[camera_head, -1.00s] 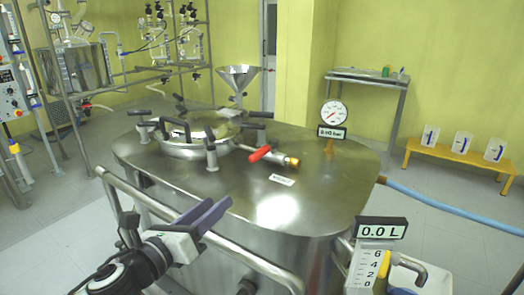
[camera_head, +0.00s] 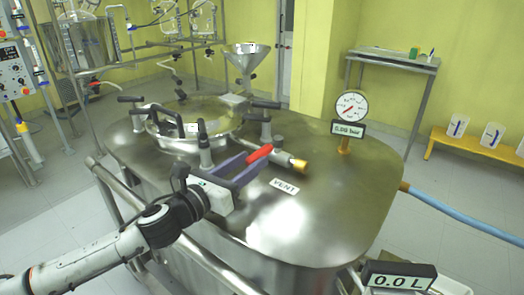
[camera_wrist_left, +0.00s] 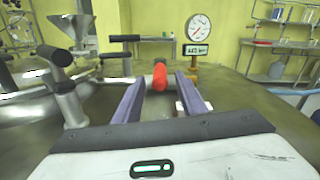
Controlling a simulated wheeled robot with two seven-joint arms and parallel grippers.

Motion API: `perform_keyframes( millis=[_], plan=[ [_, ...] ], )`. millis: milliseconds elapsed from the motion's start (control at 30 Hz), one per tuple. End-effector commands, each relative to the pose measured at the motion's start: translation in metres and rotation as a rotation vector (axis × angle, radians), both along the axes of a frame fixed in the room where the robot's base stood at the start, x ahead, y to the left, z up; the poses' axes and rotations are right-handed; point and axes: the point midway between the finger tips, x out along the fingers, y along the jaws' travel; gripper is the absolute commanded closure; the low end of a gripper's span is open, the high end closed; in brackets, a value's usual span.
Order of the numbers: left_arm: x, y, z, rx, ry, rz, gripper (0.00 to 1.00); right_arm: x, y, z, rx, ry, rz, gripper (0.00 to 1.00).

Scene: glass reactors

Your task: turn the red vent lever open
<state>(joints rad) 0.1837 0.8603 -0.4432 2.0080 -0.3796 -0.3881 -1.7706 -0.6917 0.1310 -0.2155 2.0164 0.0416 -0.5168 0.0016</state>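The red vent lever (camera_head: 259,153) sits on a short metal pipe with a brass end (camera_head: 299,165) on top of the steel reactor lid (camera_head: 330,205). A white VENT label (camera_head: 284,186) lies in front of it. My left gripper (camera_head: 260,158) is open, its two purple-grey fingers reaching toward the lever from the front left. My right gripper is not in view.
Clamp handles (camera_head: 204,145) and a round hatch (camera_head: 180,143) stand left of the lever. A pressure gauge (camera_head: 351,106) rises behind right. A metal rail (camera_head: 110,178) runs along the front left edge. The lid's right side is clear.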

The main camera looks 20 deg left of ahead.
Motion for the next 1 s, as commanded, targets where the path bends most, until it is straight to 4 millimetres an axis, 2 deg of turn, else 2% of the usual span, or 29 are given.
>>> perform_keyframes(
  millis=[100,300,700,767,933,1000],
  plan=[
    [0.021,-0.005,0.002,-0.003,-0.002,0.001,0.62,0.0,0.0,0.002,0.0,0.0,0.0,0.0],
    [0.045,-0.012,0.001,-0.001,-0.001,0.0,0.62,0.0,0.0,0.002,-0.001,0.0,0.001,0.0],
    [0.052,-0.014,0.0,0.0,0.001,-0.001,0.62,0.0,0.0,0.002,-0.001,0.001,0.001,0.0],
    [0.052,-0.014,0.0,0.0,0.001,-0.001,0.7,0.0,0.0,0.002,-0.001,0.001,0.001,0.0],
    [0.052,-0.014,0.0,0.0,0.001,0.0,0.99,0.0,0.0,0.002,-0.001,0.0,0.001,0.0],
    [0.052,-0.014,0.0,0.0,0.001,0.0,1.0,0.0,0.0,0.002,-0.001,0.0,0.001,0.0]
  ],
)
